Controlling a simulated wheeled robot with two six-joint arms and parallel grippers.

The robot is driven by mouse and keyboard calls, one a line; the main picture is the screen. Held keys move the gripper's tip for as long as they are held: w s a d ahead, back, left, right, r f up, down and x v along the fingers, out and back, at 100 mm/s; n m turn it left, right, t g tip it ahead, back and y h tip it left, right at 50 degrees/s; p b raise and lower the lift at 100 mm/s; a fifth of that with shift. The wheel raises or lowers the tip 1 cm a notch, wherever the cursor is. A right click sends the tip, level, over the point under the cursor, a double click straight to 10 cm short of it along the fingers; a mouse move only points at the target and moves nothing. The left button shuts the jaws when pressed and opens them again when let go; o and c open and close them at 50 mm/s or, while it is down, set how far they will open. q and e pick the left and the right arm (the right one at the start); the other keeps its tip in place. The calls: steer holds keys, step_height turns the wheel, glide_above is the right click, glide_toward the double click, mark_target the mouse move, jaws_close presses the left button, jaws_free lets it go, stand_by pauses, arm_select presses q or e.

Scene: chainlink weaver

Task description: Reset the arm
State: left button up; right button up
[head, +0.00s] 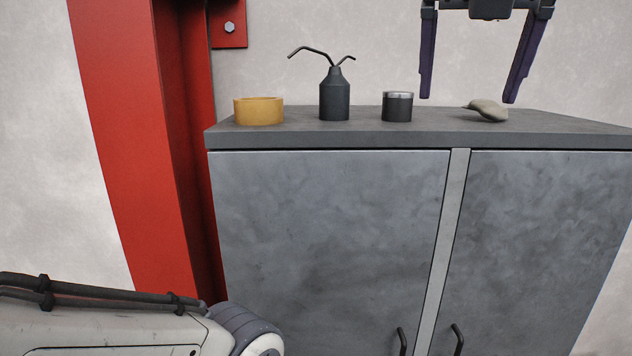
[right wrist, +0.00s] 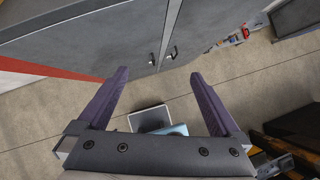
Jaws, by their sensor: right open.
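My right gripper (head: 467,92) hangs at the top right of the head view, its two purple fingers spread wide with nothing between them. In the right wrist view the open fingers (right wrist: 160,88) point towards the cabinet front and the floor. My left arm shows as a pale link with black cables at the lower left of the head view; its gripper is out of the picture.
A grey cabinet (head: 330,230) bears a yellow ring (head: 258,111), a dark bottle (head: 334,100), a dark cup (head: 397,107) and a beige lump (head: 488,110). A red post (head: 130,130) stands left. Clutter (right wrist: 300,125) lies at the wrist view's right.

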steer(key=a+f+m+g+y+b, duration=0.1)
steer(key=a+f+m+b, duration=0.3)
steer(key=f, duration=0.7)
steer(key=a+f+m+g+y+b, duration=0.1)
steer(key=a+f+m+b, duration=0.25)
steer(key=f, duration=0.65)
steer(key=a+f+m+g+y+b, duration=0.1)
steer(key=a+f+m+b, duration=0.25)
steer(key=f, duration=0.75)
arm_select(q)
step_height(320, 180, down, 20)
steer(key=b, duration=0.8)
steer(key=shift+r+b, duration=0.2)
steer(key=shift+b, duration=0.1)
arm_select(e)
steer(key=s+f+m+g, duration=0.1)
steer(key=s+f+m, duration=0.3)
steer(key=f, duration=0.6)
steer(key=s+f+m+g, duration=0.1)
steer(key=s+f+m, duration=0.4)
steer(key=f, duration=0.6)
steer(key=s+f+m+g, duration=0.1)
steer(key=s+f+m, duration=0.3)
steer(key=f, duration=0.6)
steer(key=s+a, duration=0.1)
steer(key=s, duration=0.1)
steer(key=shift+s+f+m, duration=0.15)
steer(key=shift+s+m, duration=0.15)
steer(key=shift+s, duration=0.1)
